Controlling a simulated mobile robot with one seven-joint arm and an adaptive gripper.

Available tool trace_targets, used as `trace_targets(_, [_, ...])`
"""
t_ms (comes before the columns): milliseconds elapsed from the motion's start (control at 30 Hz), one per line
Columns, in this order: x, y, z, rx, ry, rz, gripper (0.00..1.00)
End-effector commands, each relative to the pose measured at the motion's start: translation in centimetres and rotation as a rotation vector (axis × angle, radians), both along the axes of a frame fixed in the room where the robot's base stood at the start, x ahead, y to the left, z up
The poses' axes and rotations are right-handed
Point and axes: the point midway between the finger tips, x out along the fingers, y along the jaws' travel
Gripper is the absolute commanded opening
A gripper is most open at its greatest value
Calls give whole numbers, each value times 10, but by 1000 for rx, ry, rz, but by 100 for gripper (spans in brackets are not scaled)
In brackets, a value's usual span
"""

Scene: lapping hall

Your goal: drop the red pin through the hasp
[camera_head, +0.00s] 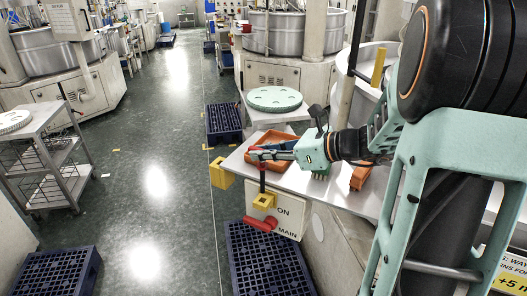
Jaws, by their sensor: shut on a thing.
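My gripper (268,151) reaches left over the front edge of the pale bench. It is shut on the red pin (262,164), which hangs down from the fingers, looking upright. Below it, a yellow block with a dark opening, seemingly the hasp (264,201), sits on the switch panel (289,217) marked ON and MAIN. The pin's lower end shows close above or at the yellow block; I cannot tell whether it has entered the opening. A red lever handle (260,224) lies just below the block. The fingers hide the pin's upper part.
An orange tray (262,146) is on the bench behind my gripper. A yellow block (220,173) is at the bench's left corner. Dark blue pallets (268,262) lie on the floor below. A trolley (48,160) stands at left; the aisle between is clear.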

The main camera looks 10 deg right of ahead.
Motion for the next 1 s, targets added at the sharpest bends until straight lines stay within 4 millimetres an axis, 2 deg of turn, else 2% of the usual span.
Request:
trace_targets(600, [0,0,-52,1,1,0,0])
trace_targets(1000, [0,0,-57,0,0,0,0])
